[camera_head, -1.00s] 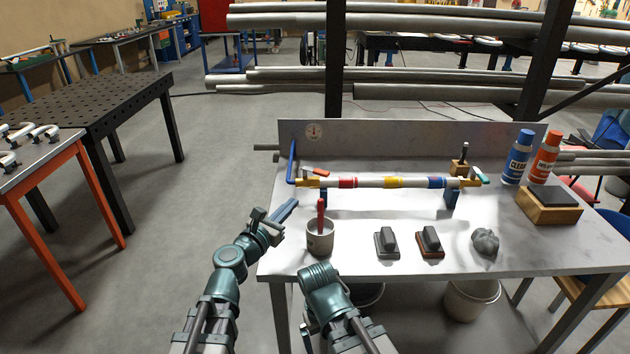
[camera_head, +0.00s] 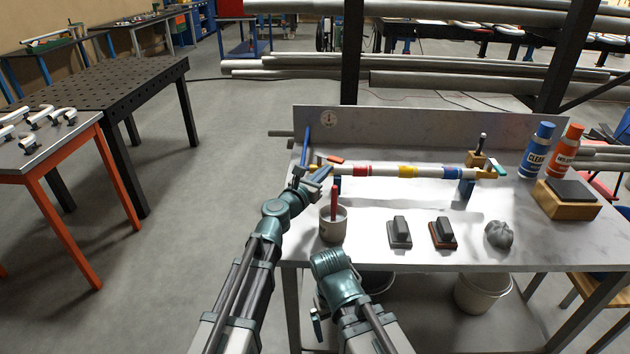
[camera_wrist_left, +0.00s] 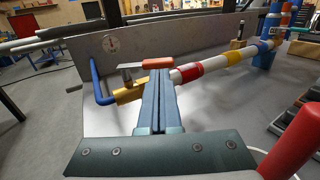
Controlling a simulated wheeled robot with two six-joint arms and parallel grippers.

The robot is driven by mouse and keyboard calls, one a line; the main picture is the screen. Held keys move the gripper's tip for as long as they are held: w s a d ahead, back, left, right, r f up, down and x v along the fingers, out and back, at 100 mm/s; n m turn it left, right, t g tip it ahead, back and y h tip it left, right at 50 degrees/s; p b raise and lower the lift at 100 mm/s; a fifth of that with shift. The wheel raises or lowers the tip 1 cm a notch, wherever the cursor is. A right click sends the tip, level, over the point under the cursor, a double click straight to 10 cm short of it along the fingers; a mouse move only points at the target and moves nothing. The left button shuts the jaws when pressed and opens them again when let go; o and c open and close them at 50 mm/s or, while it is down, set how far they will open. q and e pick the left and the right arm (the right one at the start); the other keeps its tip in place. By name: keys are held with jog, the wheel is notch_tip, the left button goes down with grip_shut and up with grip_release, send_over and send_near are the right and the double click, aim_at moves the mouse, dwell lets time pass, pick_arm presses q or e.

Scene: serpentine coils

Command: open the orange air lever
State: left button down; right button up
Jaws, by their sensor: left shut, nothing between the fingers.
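The orange air lever (camera_head: 333,159) sits on the brass fitting at the left end of a white pipe with red, yellow and blue bands (camera_head: 385,170). In the left wrist view the lever (camera_wrist_left: 157,63) lies crosswise just past my fingertips. The brass fitting (camera_wrist_left: 129,94) shows left of the fingers, which hide part of the pipe's end. My left gripper (camera_head: 327,171) is shut and empty, close to the lever. I cannot tell whether it touches the lever. In the wrist view its blue fingers (camera_wrist_left: 159,78) lie together. My right arm is low in front of the bench; its fingers are not visible.
A blue upright pipe (camera_wrist_left: 97,82) stands left of the fitting. A cup (camera_head: 334,226) with a red-handled tool is near my left forearm. Two dark blocks (camera_head: 400,232) (camera_head: 443,232) and a grey lump (camera_head: 498,234) lie on the bench front. A backboard (camera_head: 430,130) stands behind.

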aim_at(339, 163)
pick_arm(q)
jog(key=shift+x, duration=1.3)
jog(key=shift+w+d, duration=0.25)
jog(key=shift+d, duration=0.2)
jog(key=shift+w+d, duration=0.4)
jog(key=shift+d, duration=0.25)
jog(key=shift+w+d, duration=0.4)
jog(key=shift+w, duration=0.05)
